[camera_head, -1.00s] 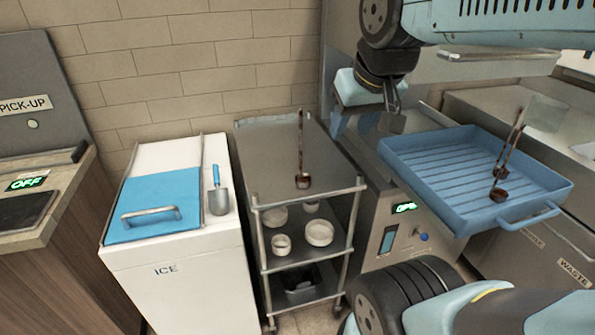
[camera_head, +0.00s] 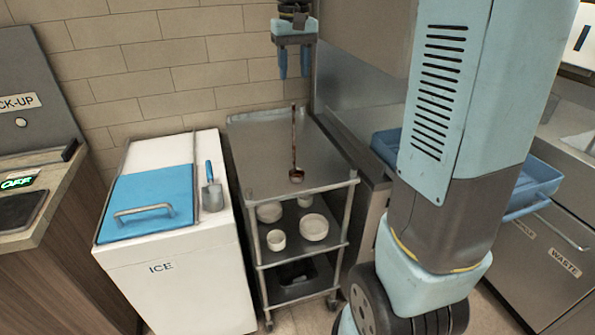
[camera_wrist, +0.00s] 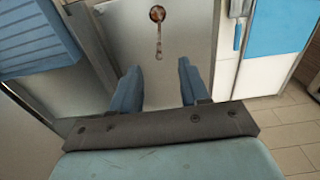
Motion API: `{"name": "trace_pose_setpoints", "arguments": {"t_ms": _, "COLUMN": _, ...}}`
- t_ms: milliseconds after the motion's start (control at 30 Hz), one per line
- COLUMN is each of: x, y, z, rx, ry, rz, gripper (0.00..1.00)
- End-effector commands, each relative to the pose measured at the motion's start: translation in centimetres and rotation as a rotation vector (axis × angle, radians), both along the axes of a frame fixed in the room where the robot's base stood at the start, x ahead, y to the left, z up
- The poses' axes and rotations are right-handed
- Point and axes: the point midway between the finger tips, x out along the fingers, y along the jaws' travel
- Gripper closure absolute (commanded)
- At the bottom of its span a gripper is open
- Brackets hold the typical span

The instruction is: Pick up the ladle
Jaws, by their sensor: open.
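A ladle (camera_head: 295,165) with a long brown handle and a dark round bowl lies on the top shelf of the metal cart (camera_head: 262,147). Its bowl is towards the front edge and its handle points to the back wall. My gripper (camera_head: 294,76) is open and empty, high above the back of the cart. In the wrist view the ladle (camera_wrist: 159,33) shows ahead of my open gripper (camera_wrist: 160,72), with the handle end towards the gap between the blue fingers. The gripper is apart from the ladle.
A white ice bin (camera_head: 185,262) with a blue lid and a scoop (camera_head: 212,192) stands left of the cart. White bowls (camera_head: 314,227) sit on the cart's middle shelf. A blue tray (camera_head: 540,180) at right is partly hidden by my arm. The cart top around the ladle is clear.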

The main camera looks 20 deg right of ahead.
Motion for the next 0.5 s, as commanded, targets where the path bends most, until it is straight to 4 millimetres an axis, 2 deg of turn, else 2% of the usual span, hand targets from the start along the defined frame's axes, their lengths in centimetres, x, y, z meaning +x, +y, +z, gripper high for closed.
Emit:
{"name": "trace_pose_setpoints", "arguments": {"t_ms": 100, "x": 1.6, "y": 0.0, "z": -0.6, "rx": 0.004, "ry": 0.025, "rz": 0.000, "gripper": 0.55}}
{"name": "trace_pose_setpoints", "arguments": {"t_ms": 267, "x": 2.3, "y": 0.0, "z": -1.3, "rx": 0.005, "ry": 0.039, "rz": 0.000, "gripper": 0.55}}
{"name": "trace_pose_setpoints", "arguments": {"t_ms": 500, "x": 2.2, "y": -0.1, "z": -5.1, "rx": 0.006, "ry": 0.042, "rz": 0.000, "gripper": 0.55}}
